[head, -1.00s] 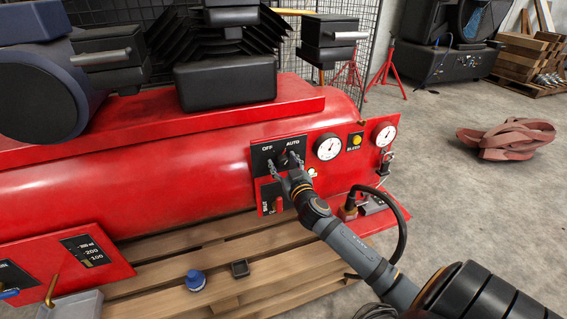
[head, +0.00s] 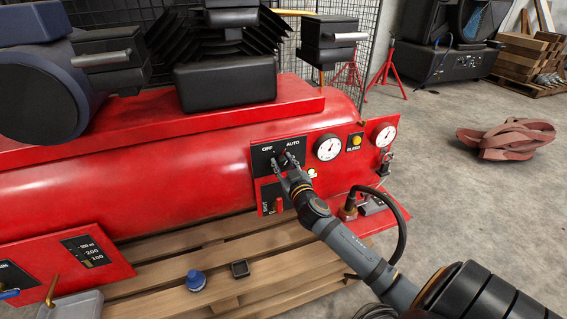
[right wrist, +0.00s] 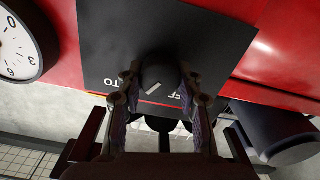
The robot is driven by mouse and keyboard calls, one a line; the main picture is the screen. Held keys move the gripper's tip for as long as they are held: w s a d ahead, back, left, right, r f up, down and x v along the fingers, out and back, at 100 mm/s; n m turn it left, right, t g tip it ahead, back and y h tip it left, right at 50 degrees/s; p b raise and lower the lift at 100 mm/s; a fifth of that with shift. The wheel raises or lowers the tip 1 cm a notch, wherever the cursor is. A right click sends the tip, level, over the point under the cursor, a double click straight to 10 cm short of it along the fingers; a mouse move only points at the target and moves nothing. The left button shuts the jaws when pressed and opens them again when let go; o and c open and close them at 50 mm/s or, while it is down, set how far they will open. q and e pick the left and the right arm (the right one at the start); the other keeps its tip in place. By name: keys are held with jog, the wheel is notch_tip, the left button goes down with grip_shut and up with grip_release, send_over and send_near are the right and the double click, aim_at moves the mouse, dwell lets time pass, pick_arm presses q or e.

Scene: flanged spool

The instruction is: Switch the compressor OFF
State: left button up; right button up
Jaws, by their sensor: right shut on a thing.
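The compressor (head: 190,175) is a red tank with a black switch panel (head: 261,152) marked OFF at left and AUTO at right. A dark round knob (right wrist: 157,75) with a white pointer line sits on that panel. In the wrist view the pointer slants, and the labels on both sides are partly hidden by my fingers. My right gripper (head: 283,163) is at the panel, with one finger on each side of the knob; it also shows in the wrist view (right wrist: 160,92), shut on the knob. In the head view my fingers hide most of the knob. My left gripper is out of view.
Gauges (head: 327,147) and a yellow BLEED button (head: 355,141) are right of the panel. A red switch (head: 279,205) is just below. A blue cap (head: 196,280) and a small black part (head: 240,268) lie on the wooden pallet (head: 170,262).

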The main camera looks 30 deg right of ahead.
jog(key=n+p, duration=0.3)
jog(key=n, duration=0.7)
jog(key=shift+a+f, duration=0.1)
jog(key=shift+a, duration=0.05)
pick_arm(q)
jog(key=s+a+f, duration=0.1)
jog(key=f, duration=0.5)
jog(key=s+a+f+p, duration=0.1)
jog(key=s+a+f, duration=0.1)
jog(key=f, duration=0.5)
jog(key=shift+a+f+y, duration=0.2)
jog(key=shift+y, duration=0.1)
pick_arm(e)
jog(key=shift+f+n, duration=0.15)
jog(key=shift+n, duration=1.65)
jog(key=o, duration=1.2)
jog(key=v, duration=1.2)
